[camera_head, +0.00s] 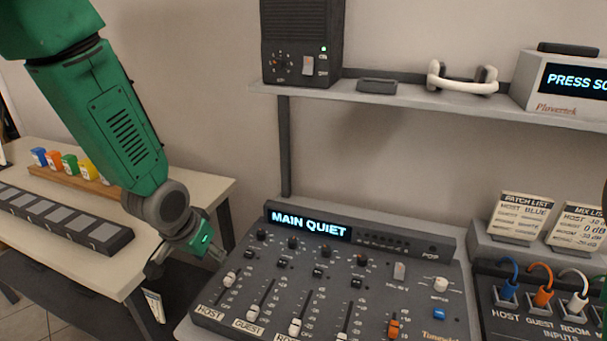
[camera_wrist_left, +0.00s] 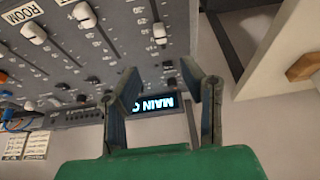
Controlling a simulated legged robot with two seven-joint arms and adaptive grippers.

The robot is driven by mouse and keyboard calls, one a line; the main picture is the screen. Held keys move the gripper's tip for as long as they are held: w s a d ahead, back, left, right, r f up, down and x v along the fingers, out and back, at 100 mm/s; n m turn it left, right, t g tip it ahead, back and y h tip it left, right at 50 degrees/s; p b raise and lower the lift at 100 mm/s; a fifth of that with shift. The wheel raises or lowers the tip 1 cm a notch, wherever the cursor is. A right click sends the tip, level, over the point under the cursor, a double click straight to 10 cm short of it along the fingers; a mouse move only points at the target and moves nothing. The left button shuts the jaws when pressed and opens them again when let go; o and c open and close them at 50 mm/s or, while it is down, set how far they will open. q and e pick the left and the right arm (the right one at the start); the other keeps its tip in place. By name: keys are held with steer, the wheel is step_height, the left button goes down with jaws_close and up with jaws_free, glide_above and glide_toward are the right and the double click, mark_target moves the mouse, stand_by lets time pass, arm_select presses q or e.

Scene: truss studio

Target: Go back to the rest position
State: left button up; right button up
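My green left arm comes in from the upper left in the head view. Its gripper (camera_head: 188,262) is over the left end of the mixing console (camera_head: 390,262), near its upper left corner. In the left wrist view the two fingers (camera_wrist_left: 158,72) stand well apart with nothing between them. The console's lit "MAIN QUIET" display (camera_head: 308,224) shows beyond the fingers in that view. I cannot tell whether a fingertip touches the console. My right gripper does not show; only a sliver of green and dark is at the right edge of the head view.
A shelf (camera_head: 420,98) above the console holds a dark speaker box (camera_head: 302,42), a white handle-like item (camera_head: 462,78) and a lit display unit (camera_head: 568,85). A side table (camera_head: 190,190) with coloured containers is at left. A patch panel (camera_head: 545,318) with cables is at right.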

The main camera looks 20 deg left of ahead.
arm_select(q)
steer(key=s+d+f+g, duration=0.1)
steer(key=s+f+g, duration=0.1)
steer(key=s+f, duration=0.65)
steer(key=s+d+f+n+g, duration=0.1)
steer(key=s+f, duration=0.4)
steer(key=s, duration=0.6)
steer(key=s+f+g, duration=0.2)
steer(key=s+f, duration=0.5)
steer(key=s, duration=0.3)
step_height(320, 180, down, 8)
steer(key=w+d+t+b, duration=0.1)
steer(key=w+b, duration=0.2)
steer(key=b, duration=0.5)
steer(key=shift+d+r+m+b, duration=0.15)
steer(key=shift+d+m+b, duration=0.1)
steer(key=shift+m+b, duration=0.15)
